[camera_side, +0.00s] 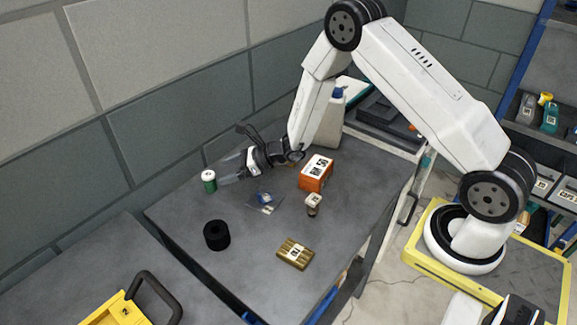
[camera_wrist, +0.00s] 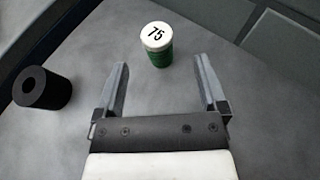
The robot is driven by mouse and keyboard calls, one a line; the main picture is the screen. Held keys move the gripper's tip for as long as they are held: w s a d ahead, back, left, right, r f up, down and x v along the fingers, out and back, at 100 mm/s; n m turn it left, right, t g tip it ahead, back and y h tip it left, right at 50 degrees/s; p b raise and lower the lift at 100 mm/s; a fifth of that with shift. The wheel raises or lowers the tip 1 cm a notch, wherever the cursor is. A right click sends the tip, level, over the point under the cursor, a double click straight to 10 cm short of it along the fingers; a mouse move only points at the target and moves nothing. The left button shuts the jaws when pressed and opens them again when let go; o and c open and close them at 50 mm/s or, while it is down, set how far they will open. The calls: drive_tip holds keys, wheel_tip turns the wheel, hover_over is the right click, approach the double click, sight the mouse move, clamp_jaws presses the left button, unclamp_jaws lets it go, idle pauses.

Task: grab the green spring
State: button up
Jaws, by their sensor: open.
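The green spring (camera_side: 209,181) stands upright on the grey table near its far left edge in the side view. It has a white top, which reads "75" in the wrist view (camera_wrist: 158,45). My gripper (camera_side: 232,173) is to the right of the spring in the side view, low near the table. In the wrist view my gripper (camera_wrist: 162,75) is open and empty. The spring stands ahead of the fingertips, roughly centred between them and apart from both.
A black hollow cylinder (camera_side: 217,235) stands nearer the front, left of my gripper in the wrist view (camera_wrist: 42,88). A small bag (camera_side: 265,201), an orange box (camera_side: 316,173), a small jar (camera_side: 314,204) and a brass block (camera_side: 295,253) sit on the table (camera_side: 176,222). The wall is behind.

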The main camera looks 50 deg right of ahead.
sight(204, 178)
drive_tip(key=shift+x, duration=1.35)
drive_tip(key=shift+x, duration=2.55)
drive_tip(key=shift+s, duration=0.1)
clamp_jaws()
